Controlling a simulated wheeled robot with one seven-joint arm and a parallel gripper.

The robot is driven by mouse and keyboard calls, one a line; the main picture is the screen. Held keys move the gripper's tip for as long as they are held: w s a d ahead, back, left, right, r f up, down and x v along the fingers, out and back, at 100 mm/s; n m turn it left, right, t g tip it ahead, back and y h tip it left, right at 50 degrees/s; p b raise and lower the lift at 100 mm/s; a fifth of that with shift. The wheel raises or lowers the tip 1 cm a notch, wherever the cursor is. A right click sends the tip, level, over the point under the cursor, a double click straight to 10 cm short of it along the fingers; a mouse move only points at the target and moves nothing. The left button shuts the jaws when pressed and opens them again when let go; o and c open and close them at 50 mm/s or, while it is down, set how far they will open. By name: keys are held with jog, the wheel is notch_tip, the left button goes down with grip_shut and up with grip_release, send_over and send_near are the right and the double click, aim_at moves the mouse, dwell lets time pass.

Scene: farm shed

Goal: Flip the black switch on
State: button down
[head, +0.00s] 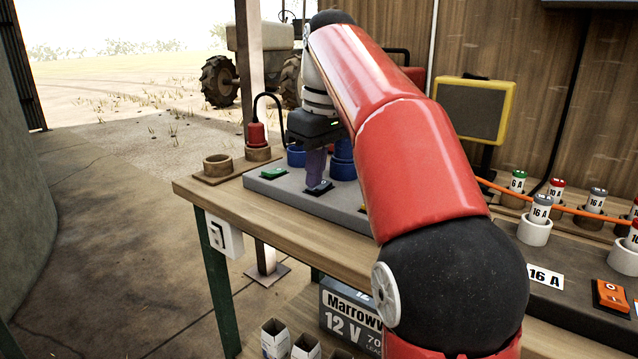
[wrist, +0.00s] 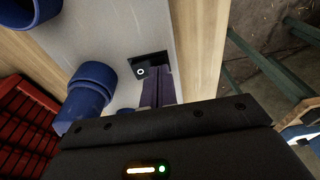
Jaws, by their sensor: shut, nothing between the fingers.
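The black switch (head: 319,188) sits on the grey panel (head: 330,207) on the workbench, partly hidden by my fingers. In the wrist view the black switch (wrist: 146,66) shows a white ring mark on one end; its other end is behind my fingers. My gripper (head: 316,182) points down with its purple fingers closed and empty. In the wrist view my gripper (wrist: 160,72) has its fingertips right at the switch's right end. I cannot tell whether they touch it.
A green switch (head: 273,173) lies left on the panel. Blue cylinders (head: 344,165) stand behind my fingers; one blue cylinder (wrist: 88,92) is close to my gripper in the wrist view. An orange switch (head: 611,297) is at far right. A yellow-framed screen (head: 473,110) stands behind my arm.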

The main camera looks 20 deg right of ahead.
jog(key=shift+r+p, duration=1.85)
jog(key=shift+r, duration=1.55)
